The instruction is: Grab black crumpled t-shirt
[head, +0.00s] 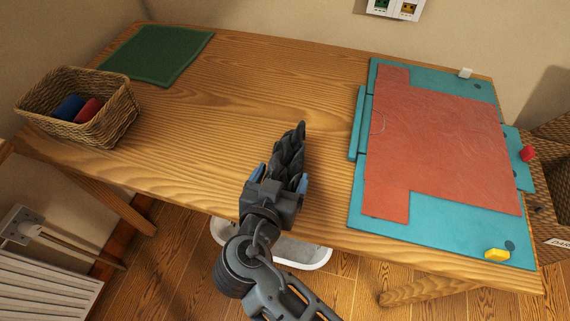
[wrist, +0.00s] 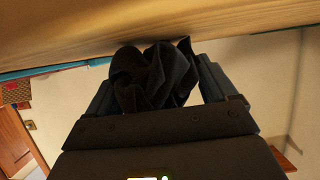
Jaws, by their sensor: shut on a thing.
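The black crumpled t-shirt (head: 290,150) is a dark, folded bundle between the fingers of my gripper (head: 281,182), over the middle of the wooden table in the head view. In the wrist view the t-shirt (wrist: 152,78) fills the space between the two fingers of my gripper (wrist: 155,88). My gripper is shut on it. The wood surface shows just beyond the cloth there. Whether the cloth touches the table is not clear. The lower part of the cloth is hidden by the fingers.
The wooden table (head: 240,90) has clear room in its middle. A wicker basket (head: 112,108) with rolled red and blue cloths stands at the left. A green cloth (head: 158,53) lies behind it. A teal board (head: 355,205) with a red shirt (head: 440,140) lies at the right.

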